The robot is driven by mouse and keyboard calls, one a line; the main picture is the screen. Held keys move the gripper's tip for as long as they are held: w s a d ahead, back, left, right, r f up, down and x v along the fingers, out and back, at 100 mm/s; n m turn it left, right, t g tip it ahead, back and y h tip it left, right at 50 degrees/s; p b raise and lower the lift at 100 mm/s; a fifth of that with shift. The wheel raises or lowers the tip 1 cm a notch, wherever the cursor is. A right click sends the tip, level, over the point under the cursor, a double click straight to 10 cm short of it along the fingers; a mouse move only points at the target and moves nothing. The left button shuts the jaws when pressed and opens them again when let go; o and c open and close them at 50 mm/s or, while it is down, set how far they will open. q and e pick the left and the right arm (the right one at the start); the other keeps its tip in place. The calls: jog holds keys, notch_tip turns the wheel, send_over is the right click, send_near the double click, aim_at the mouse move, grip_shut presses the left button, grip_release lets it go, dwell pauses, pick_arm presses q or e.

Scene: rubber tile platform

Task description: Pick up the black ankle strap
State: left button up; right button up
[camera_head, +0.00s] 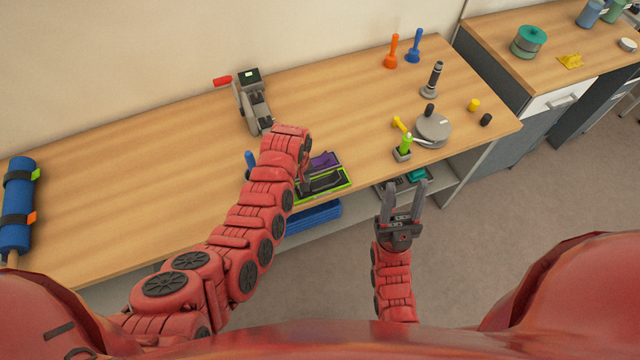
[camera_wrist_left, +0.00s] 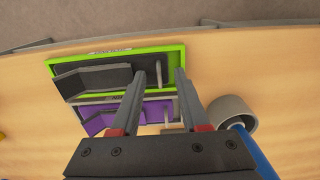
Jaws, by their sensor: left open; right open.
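A dark strap-like piece (camera_wrist_left: 95,80), probably the black ankle strap, lies in a green-edged tray (camera_wrist_left: 176,52) on the wooden table, near its front edge. The tray also shows in the head view (camera_head: 340,187). A purple piece (camera_wrist_left: 157,113) lies beside the dark one. My left gripper (camera_wrist_left: 159,73) is open above the tray, its fingertips over the right end of the dark piece, with a thin grey part showing between them. I cannot tell whether they touch. In the head view my left arm partly hides this area. My right gripper (camera_head: 404,190) is open and empty, in front of the table edge.
A grey cup with a blue handle (camera_wrist_left: 232,110) stands close right of the left fingers. A grey device with a red handle (camera_head: 253,105) stands behind. The table's left middle is clear.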

pick_arm(q)
jog(key=shift+c, duration=0.2)
grip_shut()
dwell(1.1)
